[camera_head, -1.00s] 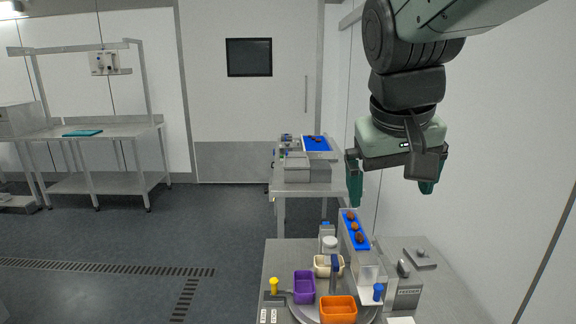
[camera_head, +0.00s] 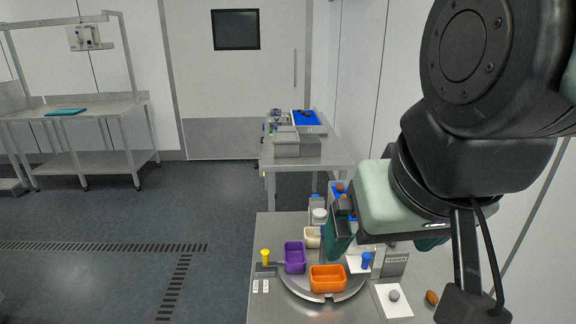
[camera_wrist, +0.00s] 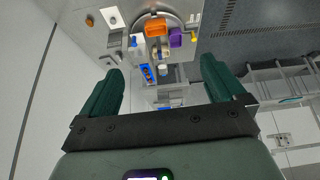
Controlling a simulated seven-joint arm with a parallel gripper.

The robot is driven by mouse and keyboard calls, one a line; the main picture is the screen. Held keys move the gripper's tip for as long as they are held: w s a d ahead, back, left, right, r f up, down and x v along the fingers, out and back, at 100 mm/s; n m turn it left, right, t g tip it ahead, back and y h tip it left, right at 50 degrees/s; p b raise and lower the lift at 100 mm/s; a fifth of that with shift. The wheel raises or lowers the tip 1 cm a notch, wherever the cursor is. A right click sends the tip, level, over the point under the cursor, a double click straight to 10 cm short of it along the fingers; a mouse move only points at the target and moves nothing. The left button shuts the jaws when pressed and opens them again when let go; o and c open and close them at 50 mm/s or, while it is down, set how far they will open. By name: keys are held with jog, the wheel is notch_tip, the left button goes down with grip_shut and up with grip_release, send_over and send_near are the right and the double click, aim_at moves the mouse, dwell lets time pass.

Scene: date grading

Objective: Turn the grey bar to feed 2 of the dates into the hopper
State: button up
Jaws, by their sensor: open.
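My gripper (camera_head: 385,245) is open and empty, above the right side of the near table; its two green fingers are spread wide in the wrist view (camera_wrist: 161,70). Brown dates (camera_head: 340,188) lie on a blue sloping chute, largely hidden behind my gripper; the chute also shows in the wrist view (camera_wrist: 147,72), between the fingers and well beyond them. A grey box labelled feeder (camera_head: 396,262) stands beside the chute's lower end, with a blue knob (camera_head: 366,260) in front. I cannot tell the grey bar or the hopper clearly; my gripper covers part of that area.
A round turntable (camera_head: 290,287) carries an orange tub (camera_head: 328,278), a purple tub (camera_head: 295,257) and a cream tub (camera_head: 312,238). A yellow knob (camera_head: 265,256) stands at left. A white card (camera_head: 391,308) bears a grey lump; a brown date (camera_head: 432,297) lies to its right.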

jog(key=shift+w, duration=0.25)
jog(key=shift+c, duration=1)
jog(key=w+d+f+m+g, duration=0.1)
jog(key=w+d+m, duration=0.35)
jog(key=w, duration=0.55)
jog(key=w+d+f+m+g, duration=0.25)
jog(key=w+m, duration=0.25)
jog(key=w, duration=0.5)
jog(key=w+d+f+m+h, duration=0.2)
jog(key=w+d+f+m, duration=0.45)
jog(key=w+f, duration=0.35)
jog(key=w+d+f, duration=0.2)
jog(key=d+f, duration=0.1)
jog(key=f, duration=0.3)
jog(key=w+d+f+m+g+h, duration=0.1)
jog(key=w+d+f, duration=0.1)
jog(key=f, duration=0.4)
jog(key=w+d+f+m+g+h, duration=0.1)
jog(key=w+d+f, duration=0.2)
jog(key=f, duration=0.4)
jog(key=shift+w+d+f, duration=0.1)
jog(key=shift+w+d, duration=0.2)
jog(key=shift+w, duration=0.15)
